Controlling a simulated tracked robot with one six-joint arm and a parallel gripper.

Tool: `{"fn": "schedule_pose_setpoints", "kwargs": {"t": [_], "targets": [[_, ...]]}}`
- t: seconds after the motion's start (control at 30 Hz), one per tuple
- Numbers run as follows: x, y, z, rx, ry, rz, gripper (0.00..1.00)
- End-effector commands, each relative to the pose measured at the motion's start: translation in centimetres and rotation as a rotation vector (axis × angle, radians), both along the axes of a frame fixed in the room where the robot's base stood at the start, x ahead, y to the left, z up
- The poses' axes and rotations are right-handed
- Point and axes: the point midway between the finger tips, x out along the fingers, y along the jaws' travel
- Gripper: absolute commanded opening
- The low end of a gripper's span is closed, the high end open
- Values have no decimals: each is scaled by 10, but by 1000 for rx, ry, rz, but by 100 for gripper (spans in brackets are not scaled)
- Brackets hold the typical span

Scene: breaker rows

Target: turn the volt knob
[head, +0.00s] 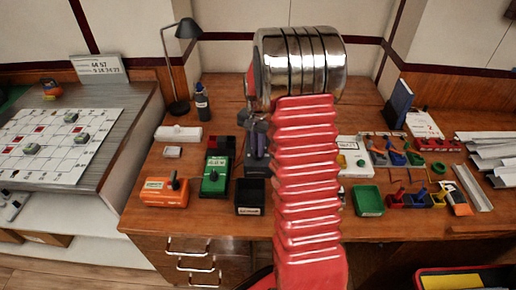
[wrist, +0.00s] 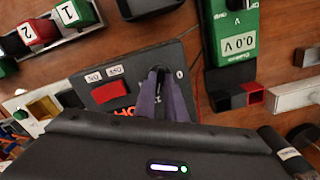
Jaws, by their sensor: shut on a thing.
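My gripper (wrist: 158,78) is shut with its purple fingers around a dark knob (wrist: 154,73) on a dark sloped panel (wrist: 125,72). The fingers hide most of the knob and part of the printing beneath it, so I cannot read a volt label. A white "0" is printed just right of the knob. The panel also bears a red switch (wrist: 108,92) with small white labels above it. In the head view, my gripper (head: 256,165) reaches down behind the black tray, and my arm hides most of the panel.
A green meter (wrist: 238,45) reading 0.0 V lies right of the panel; it also shows in the head view (head: 215,176). A black tray (head: 250,196), an orange device (head: 164,192) and a green tray (head: 368,200) stand near the front edge. Small parts crowd the right side.

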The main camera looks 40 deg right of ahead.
Motion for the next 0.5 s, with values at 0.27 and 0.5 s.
{"fn": "schedule_pose_setpoints", "kwargs": {"t": [0.27, 0.5], "targets": [[0, 0, 0, 0, 0, -2, 0], [0, 0, 0, 0, 0, -2, 22]]}}
